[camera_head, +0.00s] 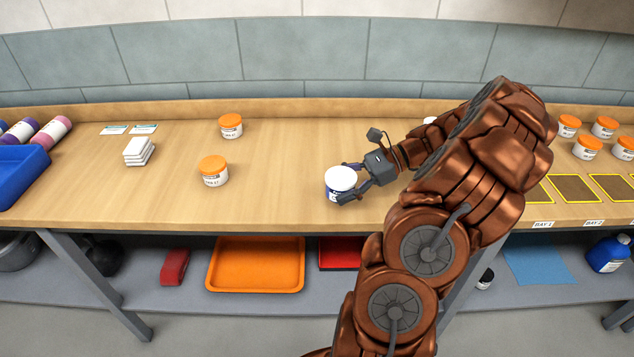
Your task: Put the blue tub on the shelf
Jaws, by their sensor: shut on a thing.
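The blue tub (334,192) has a white lid and stands upright at the front middle of the wooden bench top (270,150). My gripper (346,182) reaches in from the right and is shut on the tub, one finger on its far side and one on its near side. I cannot tell whether the tub rests on the bench or is just above it. The grey lower shelf (190,293) runs under the bench.
Two orange-lidded tubs stand left of my gripper, one nearer (213,171) and one farther (231,126). More orange-lidded tubs (587,147) stand at the right behind yellow-edged bays (573,188). An orange tray (255,265) and a blue mat (540,265) lie on the lower shelf.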

